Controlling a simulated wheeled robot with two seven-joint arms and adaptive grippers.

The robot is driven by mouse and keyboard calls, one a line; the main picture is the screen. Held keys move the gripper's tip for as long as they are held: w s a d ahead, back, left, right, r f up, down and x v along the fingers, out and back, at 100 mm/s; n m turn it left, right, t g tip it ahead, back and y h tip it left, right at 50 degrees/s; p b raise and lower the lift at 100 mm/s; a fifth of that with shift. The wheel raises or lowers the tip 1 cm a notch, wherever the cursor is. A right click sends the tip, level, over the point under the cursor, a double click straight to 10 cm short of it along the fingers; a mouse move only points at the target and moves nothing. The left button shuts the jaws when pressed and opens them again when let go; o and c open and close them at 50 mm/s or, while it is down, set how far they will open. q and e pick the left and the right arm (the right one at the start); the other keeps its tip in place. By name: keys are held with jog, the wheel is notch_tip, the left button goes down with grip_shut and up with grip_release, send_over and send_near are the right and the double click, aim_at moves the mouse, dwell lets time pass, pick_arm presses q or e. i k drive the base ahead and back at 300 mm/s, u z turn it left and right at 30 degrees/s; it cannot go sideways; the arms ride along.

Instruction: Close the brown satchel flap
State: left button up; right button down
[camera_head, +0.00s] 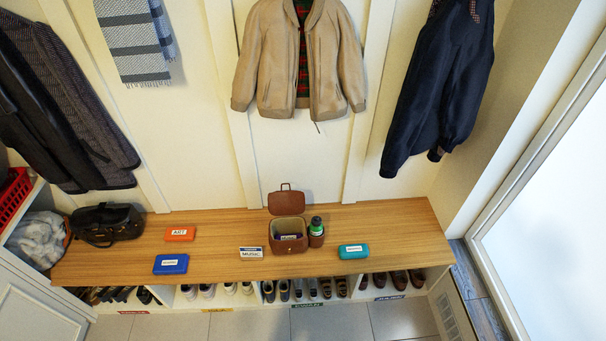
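The brown satchel (288,245) stands on the wooden bench near its middle. Its flap (286,203) is open and stands up at the back, with a small handle loop on top. Something dark with a pale label (291,237) shows inside. A dark bottle with a green label (316,227) is at the satchel's right side, in what looks like a brown side pocket. Neither of my grippers shows in the head view.
On the bench (215,260) lie an orange ART case (180,234), a blue case (171,264), a white MUSIC card (251,252) and a teal case (354,251). A black bag (106,223) sits at the left end. Shoes fill cubbies below; coats hang above.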

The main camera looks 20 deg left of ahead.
aim_at(282, 203)
jog(key=u, duration=0.5)
jog(key=i, duration=0.8)
jog(key=u, duration=0.65)
